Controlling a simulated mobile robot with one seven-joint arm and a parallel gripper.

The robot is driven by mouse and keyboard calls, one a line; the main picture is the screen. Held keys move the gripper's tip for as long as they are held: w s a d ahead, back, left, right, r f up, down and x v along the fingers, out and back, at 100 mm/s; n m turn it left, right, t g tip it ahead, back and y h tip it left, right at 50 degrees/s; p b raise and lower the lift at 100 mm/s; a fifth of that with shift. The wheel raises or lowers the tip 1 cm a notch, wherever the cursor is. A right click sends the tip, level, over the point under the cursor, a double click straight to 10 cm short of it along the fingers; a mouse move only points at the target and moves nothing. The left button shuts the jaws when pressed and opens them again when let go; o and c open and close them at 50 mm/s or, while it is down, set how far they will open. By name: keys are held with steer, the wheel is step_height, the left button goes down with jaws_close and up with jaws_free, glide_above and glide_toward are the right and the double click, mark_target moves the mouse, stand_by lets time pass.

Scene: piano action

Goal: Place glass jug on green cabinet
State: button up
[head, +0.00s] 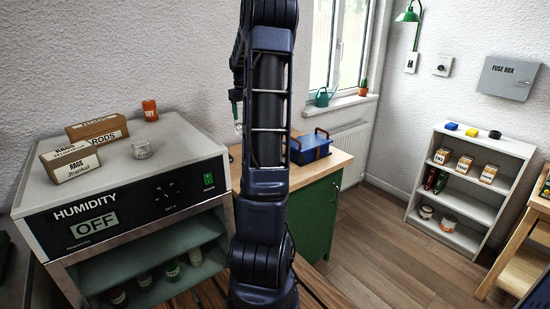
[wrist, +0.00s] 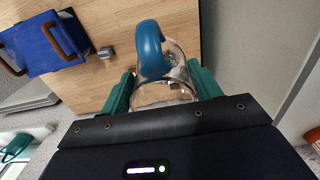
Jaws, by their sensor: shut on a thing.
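The glass jug (wrist: 178,65) is clear with a blue handle (wrist: 150,45). In the wrist view it sits between the two green fingers of my gripper (wrist: 164,82), which is shut on it. The jug shows against the wooden top of the green cabinet (wrist: 110,82); I cannot tell whether it touches that top. In the head view the green cabinet (head: 318,218) stands behind and right of my arm, with its green door facing right. My arm hides most of my gripper and the jug there.
A blue toolbox (head: 310,148) with brown handles stands on the cabinet top, also in the wrist view (wrist: 45,42). A small metal block (wrist: 105,52) lies near it. The humidity cabinet (head: 130,205) is at left, with boxes on top. Open floor (head: 365,240) lies right.

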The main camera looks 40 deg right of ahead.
step_height(320, 180, down, 21)
steer(key=shift+r, duration=0.2)
stand_by(0.7)
steer(key=shift+f, duration=0.1)
steer(key=o, duration=1.7)
step_height(320, 180, up, 12)
steer(key=shift+r, duration=0.1)
steer(key=shift+a, duration=0.1)
